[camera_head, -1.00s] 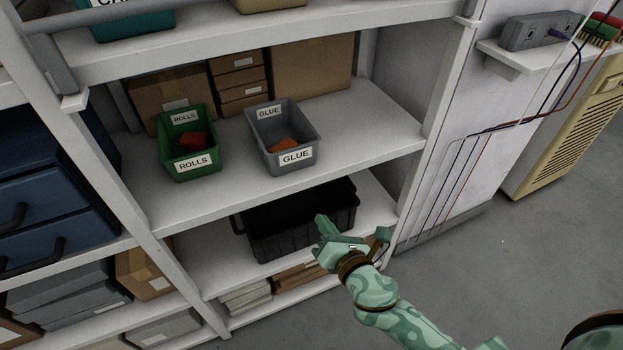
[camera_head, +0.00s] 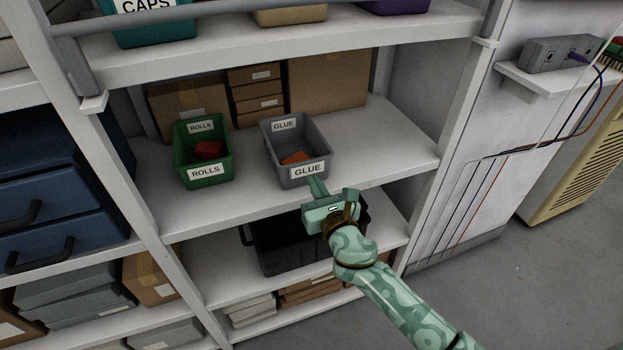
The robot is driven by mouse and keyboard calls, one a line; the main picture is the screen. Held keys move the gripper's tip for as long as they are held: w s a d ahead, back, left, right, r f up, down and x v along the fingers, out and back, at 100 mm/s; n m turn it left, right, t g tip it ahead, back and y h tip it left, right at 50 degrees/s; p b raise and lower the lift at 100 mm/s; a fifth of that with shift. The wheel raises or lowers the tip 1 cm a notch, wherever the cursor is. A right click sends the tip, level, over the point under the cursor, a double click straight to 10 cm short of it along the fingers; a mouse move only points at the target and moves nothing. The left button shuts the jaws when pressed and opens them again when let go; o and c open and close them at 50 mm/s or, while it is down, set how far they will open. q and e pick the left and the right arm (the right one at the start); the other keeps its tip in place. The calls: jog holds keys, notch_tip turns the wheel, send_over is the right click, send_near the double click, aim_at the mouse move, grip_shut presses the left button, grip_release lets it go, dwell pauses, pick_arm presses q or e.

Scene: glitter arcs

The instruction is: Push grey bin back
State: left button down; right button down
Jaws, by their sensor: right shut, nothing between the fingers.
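The grey bin (camera_head: 308,148), labelled GLUE, sits on the middle shelf toward its front edge, with orange items inside. My right gripper (camera_head: 316,186) is shut and empty, just in front of and below the bin's front label. Its fingertips are close to the lower front of the bin; I cannot tell whether they touch. My left gripper is not in view.
A green bin (camera_head: 203,153) labelled ROLLS stands to the left of the grey bin, with a gap between. Cardboard boxes (camera_head: 327,80) stand behind. The shelf (camera_head: 390,140) is clear to the right. A black crate (camera_head: 285,245) sits on the shelf below.

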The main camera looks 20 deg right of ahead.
aim_at(307, 169)
jog(key=shift+w, duration=1.45)
jog(key=shift+w+a, duration=0.1)
jog(key=w+b, duration=0.2)
jog(key=w, duration=0.5)
jog(key=shift+w+a, duration=0.1)
jog(key=shift+w, duration=0.05)
